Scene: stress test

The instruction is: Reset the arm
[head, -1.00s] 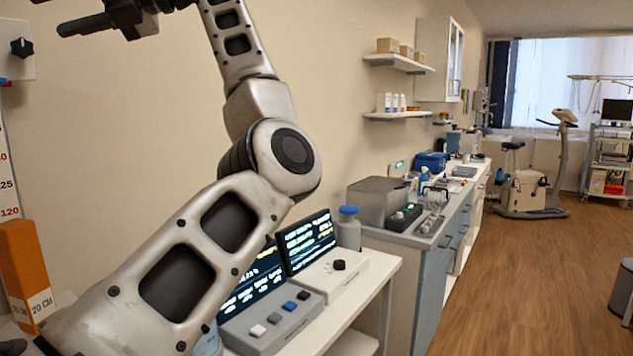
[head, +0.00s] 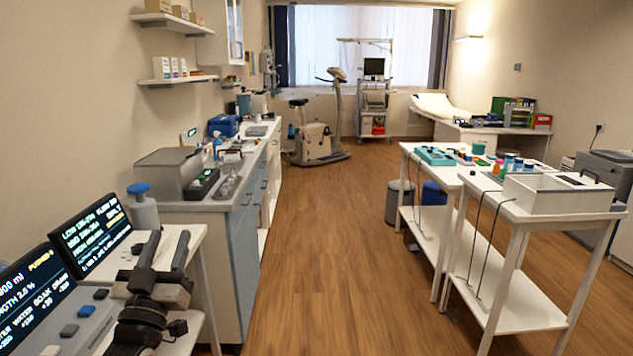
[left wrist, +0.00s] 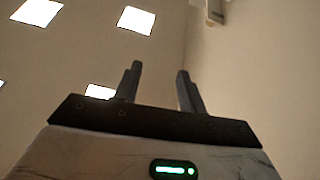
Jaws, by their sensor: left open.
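My left gripper (head: 166,251) is at the lower left of the head view, in front of the small table with the display units. Its two dark fingers point up and stand apart, with nothing between them. In the left wrist view the same gripper (left wrist: 158,85) shows both fingers spread and empty, against a plain ceiling and wall. My right gripper does not show in either view.
Two lit display units (head: 92,236) and a blue-capped bottle (head: 142,208) are on the left near my gripper. A long counter (head: 232,210) runs along the left wall. White trolleys (head: 548,222) stand on the right. The wooden floor (head: 345,240) between is clear.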

